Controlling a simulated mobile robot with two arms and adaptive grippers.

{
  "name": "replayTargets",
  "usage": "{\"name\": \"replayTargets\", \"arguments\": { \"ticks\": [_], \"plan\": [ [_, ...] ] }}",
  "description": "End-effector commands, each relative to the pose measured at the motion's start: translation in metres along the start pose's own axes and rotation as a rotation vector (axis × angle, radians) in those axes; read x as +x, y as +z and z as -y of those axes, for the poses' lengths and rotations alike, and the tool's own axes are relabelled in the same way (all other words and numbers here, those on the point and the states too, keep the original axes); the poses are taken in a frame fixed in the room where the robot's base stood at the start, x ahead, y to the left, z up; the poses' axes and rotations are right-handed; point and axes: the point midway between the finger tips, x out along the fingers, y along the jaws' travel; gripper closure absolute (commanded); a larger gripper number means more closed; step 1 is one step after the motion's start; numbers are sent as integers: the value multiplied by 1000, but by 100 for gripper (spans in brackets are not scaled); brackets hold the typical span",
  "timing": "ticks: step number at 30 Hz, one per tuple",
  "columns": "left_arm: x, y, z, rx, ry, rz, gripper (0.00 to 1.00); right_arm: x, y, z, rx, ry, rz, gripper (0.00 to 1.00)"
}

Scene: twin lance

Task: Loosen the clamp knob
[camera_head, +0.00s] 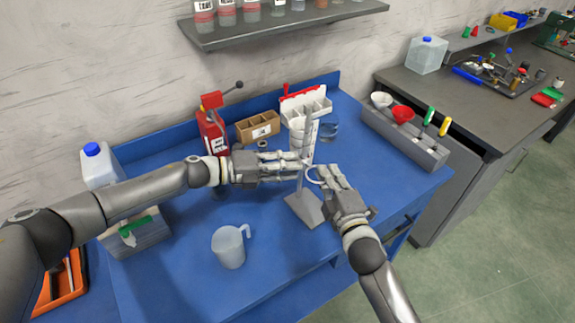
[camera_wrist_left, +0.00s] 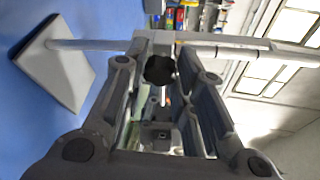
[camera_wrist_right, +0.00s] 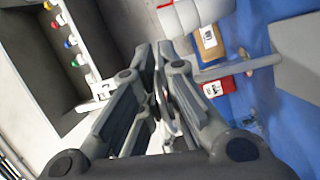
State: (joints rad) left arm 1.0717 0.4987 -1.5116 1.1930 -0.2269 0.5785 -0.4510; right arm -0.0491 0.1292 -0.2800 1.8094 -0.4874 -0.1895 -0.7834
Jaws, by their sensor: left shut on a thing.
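The stand has a grey base plate (camera_head: 304,208) and an upright rod on the blue table; the base (camera_wrist_left: 60,66) and rod (camera_wrist_left: 90,45) also show in the left wrist view. The dark, lobed clamp knob (camera_wrist_left: 159,70) lies between the fingertips of my left gripper (camera_wrist_left: 160,75). In the head view, my left gripper (camera_head: 303,165) is shut on it and hides it. My right gripper (camera_head: 320,176) is at a pale ring (camera_head: 309,175) beside the rod. In the right wrist view its fingertips (camera_wrist_right: 161,62) are close together around something thin; its grip is unclear.
A clear jug (camera_head: 229,247) stands at the front. Behind are a red can (camera_head: 212,135), a cardboard box (camera_head: 258,127) and a white-and-red bin (camera_head: 303,104). A grey rack (camera_head: 405,140) with funnels stands at the right. The front right tabletop is mostly free.

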Motion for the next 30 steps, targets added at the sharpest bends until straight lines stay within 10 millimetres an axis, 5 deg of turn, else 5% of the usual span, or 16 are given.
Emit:
{"name": "replayTargets", "arguments": {
  "ticks": [23, 24, 26, 30],
  "plan": [
    [-4, 5, -7, -104, -27, 5, 99, 0, 1, -4, 1, 9, -1, 100],
    [-4, 5, -7, -104, -27, 5, 74, 0, 1, -4, 1, 9, -1, 100],
    [-4, 5, -7, -104, -27, 5, 66, 0, 1, -4, 1, 9, -1, 100],
    [-3, 4, -6, -104, -30, 1, 66, 0, 0, -4, 1, 9, -1, 100]
  ]
}}
